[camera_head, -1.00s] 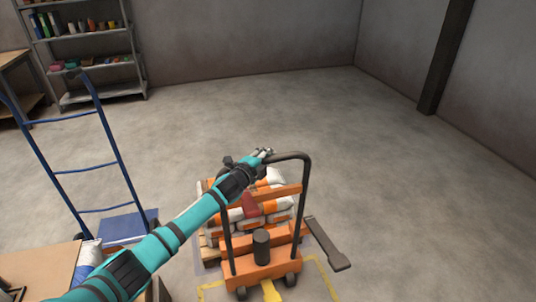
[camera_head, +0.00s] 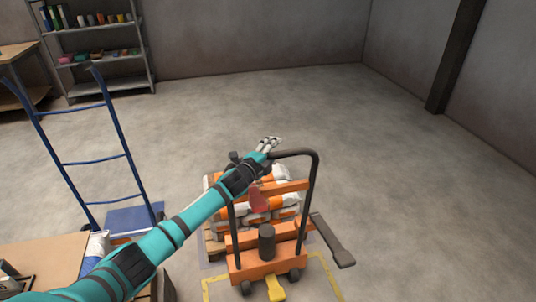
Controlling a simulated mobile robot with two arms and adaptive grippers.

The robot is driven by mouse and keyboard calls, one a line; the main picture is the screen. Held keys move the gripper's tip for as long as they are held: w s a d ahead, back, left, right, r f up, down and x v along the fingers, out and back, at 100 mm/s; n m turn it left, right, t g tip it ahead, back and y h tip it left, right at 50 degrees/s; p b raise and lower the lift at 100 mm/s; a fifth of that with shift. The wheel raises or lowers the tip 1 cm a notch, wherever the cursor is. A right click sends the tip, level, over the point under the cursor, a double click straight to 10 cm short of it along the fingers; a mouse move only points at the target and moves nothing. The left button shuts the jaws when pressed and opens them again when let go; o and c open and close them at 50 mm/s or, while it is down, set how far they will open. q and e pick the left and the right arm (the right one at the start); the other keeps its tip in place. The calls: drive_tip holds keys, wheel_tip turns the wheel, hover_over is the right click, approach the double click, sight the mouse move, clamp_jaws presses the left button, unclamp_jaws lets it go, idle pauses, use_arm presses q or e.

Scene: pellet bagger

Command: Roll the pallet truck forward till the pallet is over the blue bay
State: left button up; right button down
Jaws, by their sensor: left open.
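The orange pallet truck (camera_head: 262,262) stands in the lower middle, with its black loop handle (camera_head: 313,190) upright. Its pallet (camera_head: 213,242), stacked with white and orange bags (camera_head: 277,215), is on the far side of the truck and partly hidden by it. My left gripper (camera_head: 272,143) is open at the top left of the loop handle, its fingers pointing past it; I cannot tell whether it touches. My left forearm crosses in front of part of the load. My right gripper is not in view. I cannot make out a blue bay clearly.
Yellow lines (camera_head: 328,277) mark the floor around the truck. A blue hand truck (camera_head: 96,162) stands at the left, near a brown box or table top (camera_head: 40,262). Shelving (camera_head: 100,55) is at the back left. The floor beyond and to the right (camera_head: 390,150) is clear.

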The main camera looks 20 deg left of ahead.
use_arm(q)
drive_tip(key=v, duration=1.2)
